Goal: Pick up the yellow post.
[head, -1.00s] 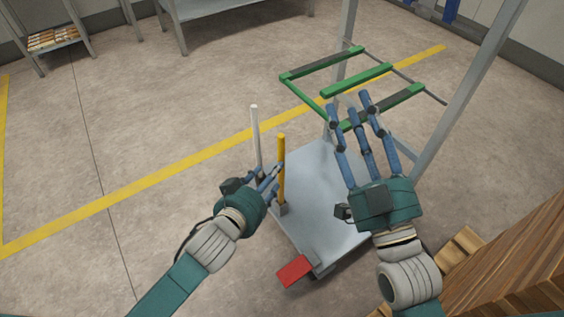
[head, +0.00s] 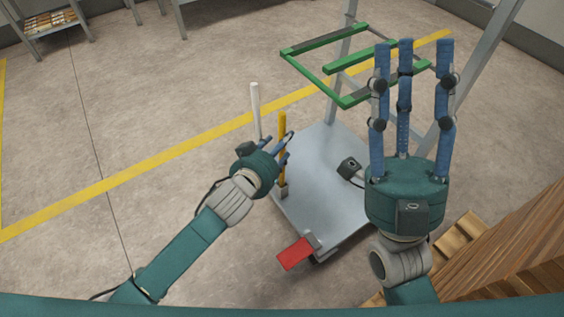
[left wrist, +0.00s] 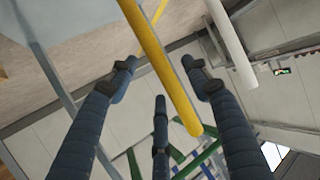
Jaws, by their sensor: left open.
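The yellow post (head: 282,124) stands upright near the left edge of the grey cart deck (head: 317,198). My left gripper (head: 279,149) is at the post, its fingers partly hiding the post's middle. In the left wrist view the post (left wrist: 161,62) runs between the spread fingers of the open left gripper (left wrist: 160,88). I see no finger closed around it; whether one touches it I cannot tell. My right gripper (head: 411,65) is raised to the right of the post, its fingers straight, spread and empty.
A white post (head: 256,112) stands just left of the yellow one. A green frame (head: 345,101) is on the cart's upright behind. A red pedal (head: 295,254) sticks out in front. Wooden boards (head: 500,255) stand at the lower right. The floor at left is clear.

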